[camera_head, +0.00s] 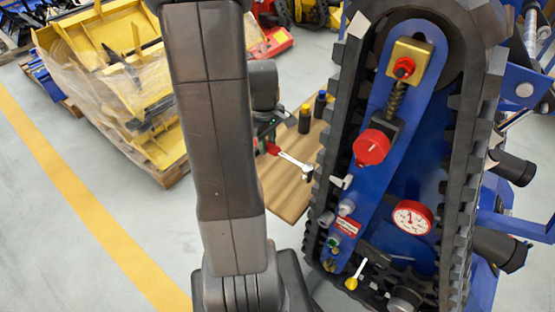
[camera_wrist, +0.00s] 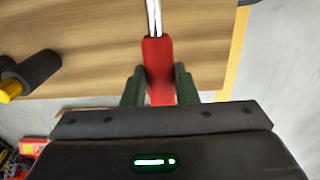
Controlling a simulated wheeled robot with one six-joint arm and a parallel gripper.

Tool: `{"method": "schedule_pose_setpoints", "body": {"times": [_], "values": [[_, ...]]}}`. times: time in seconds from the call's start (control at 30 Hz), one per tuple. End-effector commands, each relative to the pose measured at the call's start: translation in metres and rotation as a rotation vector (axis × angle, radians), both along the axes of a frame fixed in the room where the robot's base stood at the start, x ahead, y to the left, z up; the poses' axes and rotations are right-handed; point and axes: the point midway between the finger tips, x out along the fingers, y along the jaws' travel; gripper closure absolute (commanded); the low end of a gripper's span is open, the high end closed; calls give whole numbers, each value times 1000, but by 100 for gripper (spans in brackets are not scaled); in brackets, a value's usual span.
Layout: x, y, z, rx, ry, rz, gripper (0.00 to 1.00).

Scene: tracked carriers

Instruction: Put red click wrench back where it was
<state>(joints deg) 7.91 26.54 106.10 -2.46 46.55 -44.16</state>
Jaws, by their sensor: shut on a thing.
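The red click wrench (camera_wrist: 157,62) has a red handle and a silver shaft. In the wrist view its handle lies between the two green fingers of my gripper (camera_wrist: 159,88), which are shut on it. The shaft points away, toward the top of the picture. In the head view the wrench (camera_head: 291,160) shows over the wooden board, its silver head pointing right toward the tracked carrier. My gripper (camera_head: 266,146) is partly hidden behind my arm there. I cannot tell how high the wrench is above the board.
The wooden board (camera_head: 284,195) bears two dark bottles, one with a yellow cap (camera_head: 305,119) and one with a blue cap (camera_head: 320,103). The blue tracked carrier (camera_head: 376,190) with red knob and gauge stands close on the right. Wrapped yellow parts (camera_head: 112,70) sit on a pallet at left.

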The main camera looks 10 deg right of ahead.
Motion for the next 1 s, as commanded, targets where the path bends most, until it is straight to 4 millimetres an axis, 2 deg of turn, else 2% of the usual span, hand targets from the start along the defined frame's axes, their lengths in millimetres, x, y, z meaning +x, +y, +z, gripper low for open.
{"method": "schedule_pose_setpoints", "body": {"times": [0.4, 0.77, 0.8, 0.9, 1.0], "values": [[0, 0, -43, -1, 1, 1, 100], [0, 0, -48, -2, -1, 0, 100], [0, 0, -48, -1, -1, 0, 70], [0, 0, -47, -1, -1, 0, 52], [0, 0, -47, -1, -1, 0, 52]]}}
